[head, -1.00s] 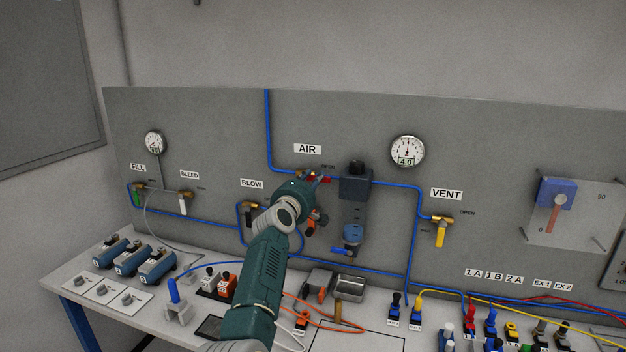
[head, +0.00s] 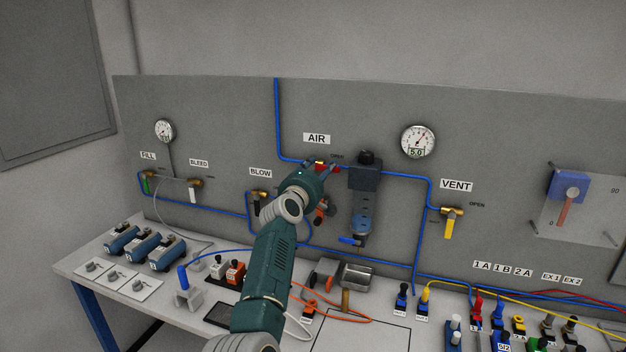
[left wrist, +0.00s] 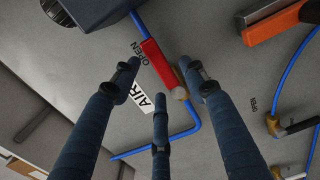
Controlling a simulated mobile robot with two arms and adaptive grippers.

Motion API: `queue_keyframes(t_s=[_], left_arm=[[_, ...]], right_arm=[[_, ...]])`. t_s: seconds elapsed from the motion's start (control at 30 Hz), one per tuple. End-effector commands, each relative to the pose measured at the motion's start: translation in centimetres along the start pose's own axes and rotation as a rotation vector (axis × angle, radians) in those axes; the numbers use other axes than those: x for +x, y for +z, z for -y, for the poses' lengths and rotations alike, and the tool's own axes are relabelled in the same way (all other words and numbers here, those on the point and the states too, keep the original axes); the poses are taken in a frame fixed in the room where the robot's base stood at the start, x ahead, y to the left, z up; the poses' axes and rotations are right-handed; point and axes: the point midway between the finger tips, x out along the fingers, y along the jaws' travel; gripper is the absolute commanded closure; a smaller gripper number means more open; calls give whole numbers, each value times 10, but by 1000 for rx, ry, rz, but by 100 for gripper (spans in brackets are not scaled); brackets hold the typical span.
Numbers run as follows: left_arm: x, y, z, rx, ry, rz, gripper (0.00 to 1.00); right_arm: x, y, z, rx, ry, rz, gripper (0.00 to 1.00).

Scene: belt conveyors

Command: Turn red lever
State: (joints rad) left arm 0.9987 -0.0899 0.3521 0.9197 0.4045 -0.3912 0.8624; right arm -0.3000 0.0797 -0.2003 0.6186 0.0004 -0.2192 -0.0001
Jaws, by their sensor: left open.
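The red lever (head: 321,166) is on the blue air pipe under the AIR label (head: 316,138), mostly behind my left gripper in the head view. In the left wrist view the red lever (left wrist: 157,64) lies along the pipe line, its free end near the OPEN label (left wrist: 140,53). My left gripper (head: 325,177) is in front of the panel at the lever. In the left wrist view the fingers of the left gripper (left wrist: 160,78) are spread, on both sides of the lever and below it. I cannot tell whether they touch it. My right gripper is not in view.
A dark regulator (head: 364,175) is right of the lever. The BLOW valve (head: 257,196) is to the left and the yellow VENT lever (head: 449,228) to the right. A gauge (head: 418,142) reads 5.0. The bench below holds several fittings and hoses.

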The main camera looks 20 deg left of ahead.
Motion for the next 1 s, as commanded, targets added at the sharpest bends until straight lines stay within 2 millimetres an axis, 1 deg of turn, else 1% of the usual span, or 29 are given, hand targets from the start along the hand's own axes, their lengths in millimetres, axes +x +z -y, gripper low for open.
queue_keyframes(t_s=[0.17, 0.6, 0.7, 0.8, 1.0], left_arm=[[-22, -1, 2, -3, 0, -3, 56], [-92, -1, 2, -4, -2, -3, 56], [-102, -1, 2, -3, -1, -3, 56], [-109, -1, 1, -4, -1, -2, 56], [-113, -1, 1, -4, -2, -2, 56]], right_arm=[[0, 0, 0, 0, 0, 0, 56], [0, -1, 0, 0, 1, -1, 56], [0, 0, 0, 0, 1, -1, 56], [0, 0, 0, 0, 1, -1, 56], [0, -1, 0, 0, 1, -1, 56]])
